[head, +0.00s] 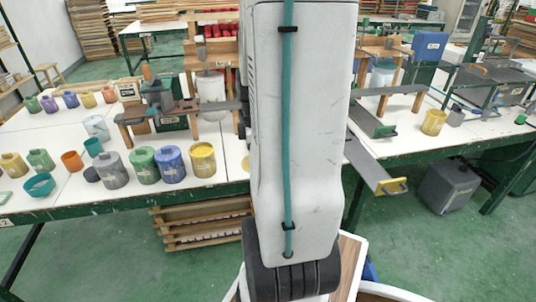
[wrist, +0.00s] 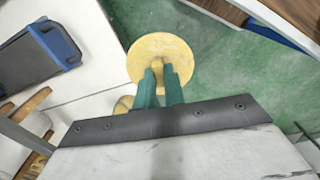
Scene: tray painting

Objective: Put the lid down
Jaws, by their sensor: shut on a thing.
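A round yellow lid (wrist: 160,50) shows in the wrist view, its face toward the camera. My gripper (wrist: 158,72) has two green fingers closed on the knob at the lid's middle. The lid is seen against the edge of a white table and the green floor. A smaller yellow thing (wrist: 122,105) is partly hidden behind the fingers; I cannot tell what it is. In the head view my arm fills the middle, and neither the gripper nor the lid can be made out.
In the head view, a yellow can (head: 203,160), a blue can (head: 170,165) and a green can (head: 143,166) stand near the front edge of the white table (head: 225,183). A yellow pot (head: 433,122) stands at right. A blue-edged dark case (wrist: 38,55) shows in the wrist view.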

